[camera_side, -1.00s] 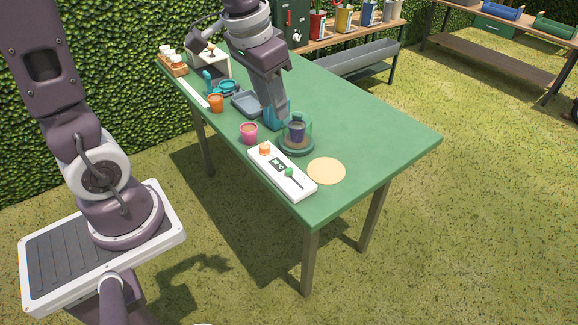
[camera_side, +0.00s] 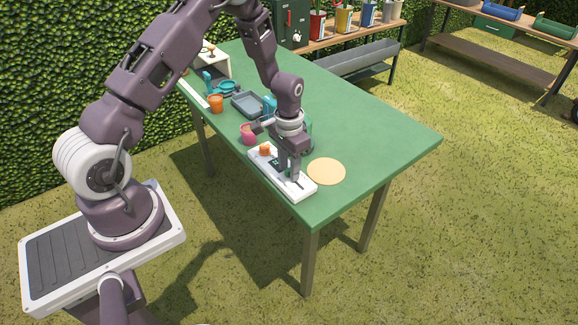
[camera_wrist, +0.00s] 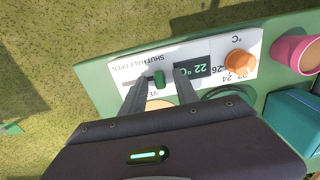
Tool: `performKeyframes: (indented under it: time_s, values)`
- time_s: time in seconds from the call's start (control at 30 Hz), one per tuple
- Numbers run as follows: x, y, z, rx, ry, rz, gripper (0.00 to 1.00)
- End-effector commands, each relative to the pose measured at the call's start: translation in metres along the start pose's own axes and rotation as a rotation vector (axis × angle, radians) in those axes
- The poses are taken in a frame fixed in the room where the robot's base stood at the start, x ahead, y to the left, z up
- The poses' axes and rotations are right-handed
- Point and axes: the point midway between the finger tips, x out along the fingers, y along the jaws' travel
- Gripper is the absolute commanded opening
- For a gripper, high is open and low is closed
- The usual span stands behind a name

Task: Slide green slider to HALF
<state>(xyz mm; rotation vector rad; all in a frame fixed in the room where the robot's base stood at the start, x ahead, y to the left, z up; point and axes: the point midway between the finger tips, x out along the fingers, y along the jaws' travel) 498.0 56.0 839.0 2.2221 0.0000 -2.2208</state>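The white control panel (camera_side: 304,188) lies near the front edge of the green table. In the wrist view the panel (camera_wrist: 213,36) shows the words SHUT, HALF and OPEN beside a slot, a 22 °C display and an orange knob (camera_wrist: 240,64). The green slider (camera_wrist: 159,78) stands in the slot between the fingers of my gripper (camera_wrist: 160,76). The fingers are apart, with a gap visible on each side of the slider. In the side view my gripper (camera_side: 288,176) points down over the panel and hides the slider. The exact slider mark is hard to read.
A round tan disc (camera_side: 326,171) lies right of the panel. A pink pot (camera_side: 248,136), an orange pot (camera_side: 215,103) and a grey tray (camera_side: 247,104) stand farther back. The table's right end (camera_side: 405,145) is clear.

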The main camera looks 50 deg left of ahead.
Motion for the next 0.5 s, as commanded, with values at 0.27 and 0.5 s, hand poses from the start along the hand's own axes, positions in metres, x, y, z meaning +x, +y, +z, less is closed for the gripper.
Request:
performKeyframes:
  time_s: [0.27, 0.5]
  values:
    - [-0.0005, 0.0001, 0.0001, 0.0, 0.0, 0.0, 0.09]
    - [-0.0007, 0.0, 0.0002, 0.0, 0.0, 0.0, 0.0]
